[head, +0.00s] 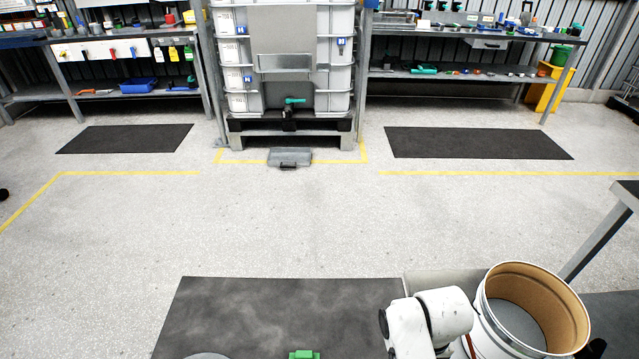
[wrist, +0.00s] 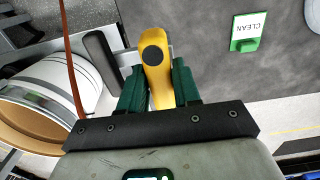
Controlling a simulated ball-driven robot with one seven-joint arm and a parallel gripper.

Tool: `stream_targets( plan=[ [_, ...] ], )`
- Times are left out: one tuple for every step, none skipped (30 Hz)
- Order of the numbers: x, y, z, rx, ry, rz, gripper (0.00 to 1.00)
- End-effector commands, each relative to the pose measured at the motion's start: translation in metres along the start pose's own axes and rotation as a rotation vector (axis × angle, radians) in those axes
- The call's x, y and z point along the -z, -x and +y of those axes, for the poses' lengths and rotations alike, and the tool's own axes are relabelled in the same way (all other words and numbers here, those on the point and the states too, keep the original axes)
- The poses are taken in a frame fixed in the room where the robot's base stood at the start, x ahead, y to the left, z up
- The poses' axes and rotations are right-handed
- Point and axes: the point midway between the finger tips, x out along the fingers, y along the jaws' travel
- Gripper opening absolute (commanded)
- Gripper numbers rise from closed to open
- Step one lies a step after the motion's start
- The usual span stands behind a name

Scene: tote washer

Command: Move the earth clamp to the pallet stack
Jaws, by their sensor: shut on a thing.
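In the wrist view my gripper (wrist: 158,82) is shut on a yellow piece with a dark round spot, which looks like part of the earth clamp (wrist: 157,75). A grey metal part and a black handle lie just left of it, and an orange-brown cable or strap runs past them. My gripper is out of the head view.
An open white drum (head: 485,325) with a tan inside stands at the lower right. Workbenches (head: 105,40) (head: 470,38) flank the crates. A green CLEAN sign (wrist: 246,44) is near my gripper. The middle floor is clear.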

Motion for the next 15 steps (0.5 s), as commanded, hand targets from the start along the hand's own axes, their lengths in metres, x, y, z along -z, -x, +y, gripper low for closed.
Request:
stream_targets(
  plan=[
    [0.001,-0.021,0.0,0.0,0.0,0.002,0.0],
    [0.001,-0.027,0.0,0.0,0.0,0.002,0.0],
    [0.001,-0.035,0.0,0.0,0.0,0.002,0.0],
    [0.001,-0.041,0.0,0.0,0.0,0.002,0.0],
    [0.001,-0.047,0.0,0.0,0.0,0.002,0.0],
    [0.001,-0.055,0.0,0.0,0.0,0.002,0.0],
    [0.001,-0.061,0.0,0.0,0.0,0.002,0.0],
    [0.001,-0.068,0.0,0.0,0.0,0.002,0.0],
    [0.001,-0.076,0.0,0.0,0.0,0.002,0.0],
    [0.001,-0.082,0.0,0.0,0.0,0.002,0.0],
    [0.001,-0.088,0.0,0.0,0.0,0.002,0.0],
    [0.001,-0.096,0.0,0.0,0.0,0.002,0.0],
    [0.001,-0.101,0.0,0.0,0.0,0.002,0.0],
    [0.001,-0.105,0.0,0.0,0.0,0.002,0.0],
    [0.001,-0.111,0.0,0.0,0.0,0.002,0.0]
  ],
)
